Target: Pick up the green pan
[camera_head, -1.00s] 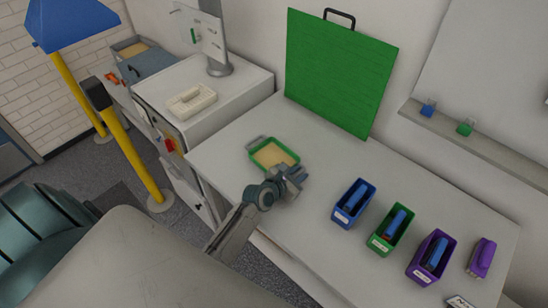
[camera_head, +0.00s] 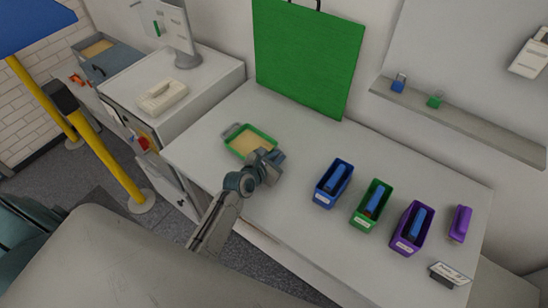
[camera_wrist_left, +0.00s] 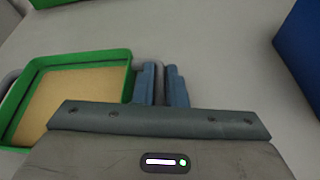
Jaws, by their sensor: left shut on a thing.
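The green pan (camera_head: 257,132) is a shallow rectangular tray with a green rim, a tan floor and grey end handles. It is at or just above the white bench top; I cannot tell whether it touches. In the left wrist view the pan (camera_wrist_left: 85,62) fills the left side. My left gripper (camera_head: 272,158) is at its near right end, shut on the grey handle there. The left wrist view shows both blue-grey fingers (camera_wrist_left: 161,85) close together around the handle, which they largely hide. My right gripper is not in view.
Blue (camera_head: 333,184), green (camera_head: 371,206) and purple (camera_head: 411,229) bins stand in a row to the right on the white bench (camera_head: 290,145). A large green board (camera_head: 308,60) leans behind the pan. The bench between pan and board is clear.

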